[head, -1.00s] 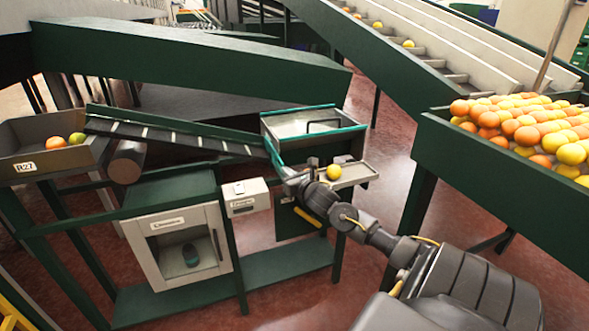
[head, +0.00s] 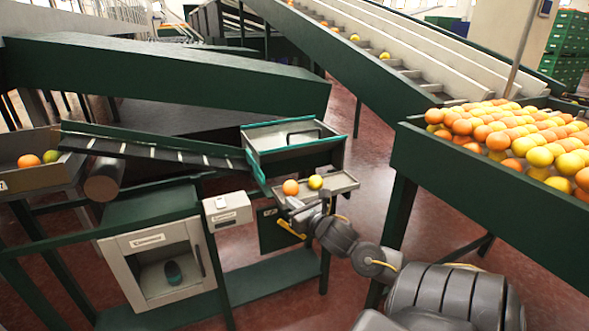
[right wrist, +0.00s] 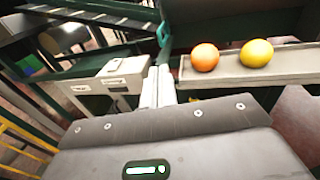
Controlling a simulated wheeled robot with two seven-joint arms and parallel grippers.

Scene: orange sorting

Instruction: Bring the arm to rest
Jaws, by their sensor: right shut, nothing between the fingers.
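My right arm comes in from the lower right of the head view. Its gripper (head: 291,203) is at the front left of a small metal tray (head: 342,184). In the right wrist view the pale fingers (right wrist: 158,86) are shut together with nothing between them. The tray lies just right of them there. An orange fruit (head: 290,187) and a yellow fruit (head: 316,182) rest on the tray; the wrist view shows both, clear of the fingers. My left gripper is not in view.
A green-edged bin (head: 290,150) stands behind the tray. A sloping conveyor (head: 150,150) runs left to a bin (head: 40,180) with two fruits. A white cabinet (head: 120,250) and small labelled box (head: 227,209) stand left of the gripper. A large fruit-filled crate (head: 440,160) is at right.

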